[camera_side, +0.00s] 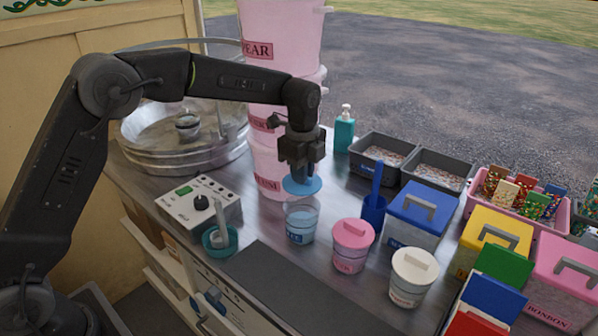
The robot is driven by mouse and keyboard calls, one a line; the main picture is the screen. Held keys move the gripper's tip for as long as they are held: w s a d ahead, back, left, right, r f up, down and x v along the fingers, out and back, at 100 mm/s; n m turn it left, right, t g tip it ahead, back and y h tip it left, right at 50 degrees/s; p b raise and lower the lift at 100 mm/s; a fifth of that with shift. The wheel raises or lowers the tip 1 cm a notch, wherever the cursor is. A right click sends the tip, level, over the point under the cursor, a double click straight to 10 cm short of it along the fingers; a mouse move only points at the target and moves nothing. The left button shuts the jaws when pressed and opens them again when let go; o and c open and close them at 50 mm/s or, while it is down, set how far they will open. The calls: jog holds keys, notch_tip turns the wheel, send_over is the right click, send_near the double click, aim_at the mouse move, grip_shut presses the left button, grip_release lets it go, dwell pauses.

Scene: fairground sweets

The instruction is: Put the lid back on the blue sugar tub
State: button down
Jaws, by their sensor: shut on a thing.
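The blue sugar tub (300,222) stands upright on the metal counter. It is a small see-through tub with a label, open at the top, with pale blue contents. My gripper (301,172) points down above it and is shut on the blue lid (302,187). The lid is a round, flat disc held roughly level. It appears just above the tub's rim, with a small gap showing. The part of the lid between my fingers is hidden.
A pink lidded tub (351,246) and a white lidded tub (412,277) stand to the right. A blue scoop holder (374,208) is behind them. Tall stacked pink buckets (268,165) rise close behind my gripper. A control box (199,204) and teal bowl (219,241) are left.

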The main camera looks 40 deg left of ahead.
jog(key=shift+f, duration=2.65)
jog(key=shift+f, duration=0.15)
jog(key=c, duration=1.1)
grip_release()
jog(key=shift+o, duration=0.2)
jog(key=o, duration=0.4)
jog(key=shift+r, duration=3.5)
